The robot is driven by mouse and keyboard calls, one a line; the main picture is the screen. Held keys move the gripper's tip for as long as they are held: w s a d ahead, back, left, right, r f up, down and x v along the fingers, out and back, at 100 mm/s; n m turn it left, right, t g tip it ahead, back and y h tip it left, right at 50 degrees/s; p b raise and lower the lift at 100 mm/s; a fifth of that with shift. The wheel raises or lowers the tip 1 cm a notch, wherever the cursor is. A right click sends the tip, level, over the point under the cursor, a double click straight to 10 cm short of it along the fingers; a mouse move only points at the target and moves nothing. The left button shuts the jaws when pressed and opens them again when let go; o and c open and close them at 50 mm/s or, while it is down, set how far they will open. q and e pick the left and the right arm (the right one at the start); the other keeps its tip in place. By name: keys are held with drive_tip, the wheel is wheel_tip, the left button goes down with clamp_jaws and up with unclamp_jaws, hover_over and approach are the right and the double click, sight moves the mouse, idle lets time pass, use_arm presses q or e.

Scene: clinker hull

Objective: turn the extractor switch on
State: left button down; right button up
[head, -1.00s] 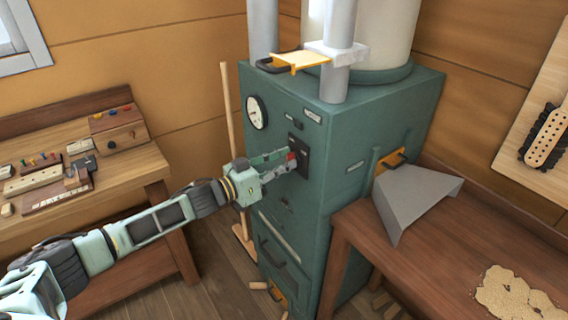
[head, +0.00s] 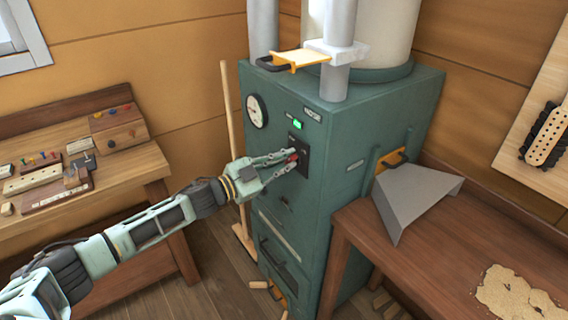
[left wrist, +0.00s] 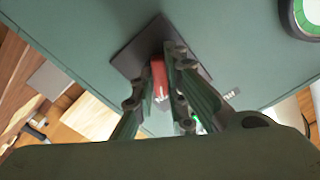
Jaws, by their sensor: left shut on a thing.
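The extractor is a tall green cabinet (head: 345,150) in the middle of the head view. On its front is a dark switch plate (head: 304,160) with a red switch handle (head: 293,158). My left gripper (head: 291,158) is at the plate, shut on the red handle. In the left wrist view the red handle (left wrist: 159,78) lies between the fingers, in front of the dark plate (left wrist: 135,52). A small indicator (head: 298,125) above the plate glows green. My right gripper is not in view.
A round gauge (head: 257,111) is on the cabinet front. A workbench with tools (head: 150,165) stands at the left, and a broom handle (head: 230,120) leans between. A brown table (head: 440,245) and a grey hood (head: 412,195) are at the right.

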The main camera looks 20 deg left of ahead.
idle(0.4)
use_arm(q)
drive_tip(key=c, duration=1.8)
unclamp_jaws()
drive_tip(key=shift+o, duration=0.2)
drive_tip(key=v, duration=1.2)
drive_tip(key=shift+a, duration=0.1)
